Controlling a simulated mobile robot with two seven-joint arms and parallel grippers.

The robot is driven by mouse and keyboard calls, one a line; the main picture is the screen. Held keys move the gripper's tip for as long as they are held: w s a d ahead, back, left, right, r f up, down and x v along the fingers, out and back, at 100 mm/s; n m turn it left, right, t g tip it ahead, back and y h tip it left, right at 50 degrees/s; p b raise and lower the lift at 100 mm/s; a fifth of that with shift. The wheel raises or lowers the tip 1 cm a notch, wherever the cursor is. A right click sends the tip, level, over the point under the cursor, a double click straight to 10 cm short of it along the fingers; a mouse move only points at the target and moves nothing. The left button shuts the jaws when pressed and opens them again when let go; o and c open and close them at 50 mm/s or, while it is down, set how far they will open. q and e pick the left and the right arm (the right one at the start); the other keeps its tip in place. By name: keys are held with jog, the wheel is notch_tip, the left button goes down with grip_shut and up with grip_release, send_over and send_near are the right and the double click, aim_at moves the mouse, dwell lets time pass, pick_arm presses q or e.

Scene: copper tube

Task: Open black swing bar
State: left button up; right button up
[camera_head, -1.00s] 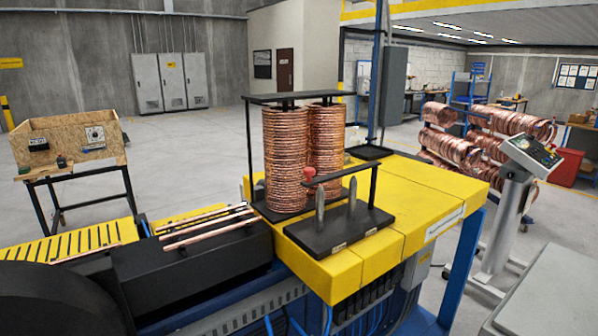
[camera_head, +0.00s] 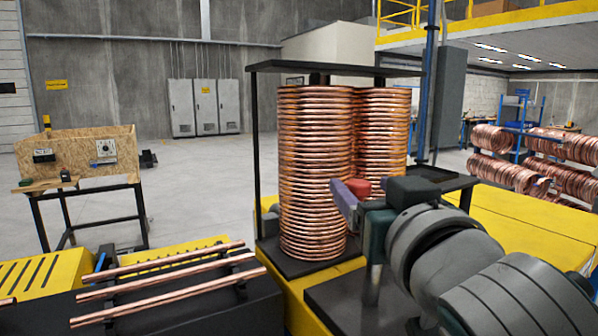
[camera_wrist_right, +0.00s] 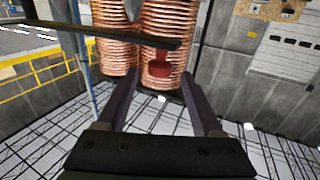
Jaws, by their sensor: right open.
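The black swing bar (camera_head: 457,183) stands in front of two tall copper coil stacks. Its left part is hidden behind my right gripper in the head view. Its red knob (camera_head: 358,186) shows just beyond the gripper's fingers. My right gripper (camera_head: 345,195) is open, close to the knob. In the right wrist view the bar (camera_wrist_right: 120,47) crosses in front of the coils, and the red knob (camera_wrist_right: 160,68) appears between the open fingers (camera_wrist_right: 160,78). Whether they touch it, I cannot tell. My left gripper is not in view.
The copper coils (camera_head: 316,170) stand in a black frame (camera_head: 255,165) directly behind the knob. Copper tubes (camera_head: 160,283) lie on a black machine at lower left. The yellow bench top (camera_head: 530,225) is clear at right.

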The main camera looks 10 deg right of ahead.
jog(key=w, duration=0.6)
jog(key=shift+d, duration=0.15)
grip_shut()
dwell(0.4)
dwell(0.9)
